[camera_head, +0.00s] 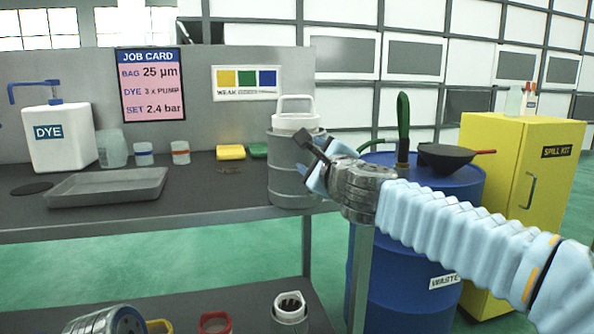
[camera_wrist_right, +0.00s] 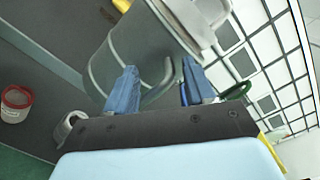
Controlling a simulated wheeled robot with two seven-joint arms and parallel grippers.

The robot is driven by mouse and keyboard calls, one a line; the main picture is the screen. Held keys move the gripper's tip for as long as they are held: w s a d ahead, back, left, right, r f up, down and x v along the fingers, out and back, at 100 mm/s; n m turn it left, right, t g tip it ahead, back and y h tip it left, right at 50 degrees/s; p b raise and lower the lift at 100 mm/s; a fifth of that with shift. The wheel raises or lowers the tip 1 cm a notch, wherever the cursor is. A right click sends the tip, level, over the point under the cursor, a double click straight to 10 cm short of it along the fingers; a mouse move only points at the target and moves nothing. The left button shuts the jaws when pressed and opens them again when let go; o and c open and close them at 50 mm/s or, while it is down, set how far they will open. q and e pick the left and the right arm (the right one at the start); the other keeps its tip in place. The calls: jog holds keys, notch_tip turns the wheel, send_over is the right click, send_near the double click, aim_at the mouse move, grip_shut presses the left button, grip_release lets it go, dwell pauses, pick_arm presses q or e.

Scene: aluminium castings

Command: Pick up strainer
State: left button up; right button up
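A white piece with a loop handle (camera_head: 296,113) sits on top of a grey cylindrical canister (camera_head: 285,158) at the right end of the bench. It may be the strainer, but its inside is hidden. My right gripper (camera_head: 316,172) is at the canister's right side and hides part of it. In the right wrist view its two blue fingers (camera_wrist_right: 158,87) are apart, with the grey canister (camera_wrist_right: 128,48) ahead of and between them. I cannot tell whether they touch it. The white top (camera_wrist_right: 190,22) shows beyond. My left gripper's fingers are not in view.
A grey tray (camera_head: 107,187), white dye bottle (camera_head: 58,140) and yellow block (camera_head: 230,153) are on the bench. A blue waste drum (camera_head: 405,275) and yellow cabinet (camera_head: 520,165) stand right.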

grip_shut()
jog(key=shift+f, duration=0.1)
dwell(0.4)
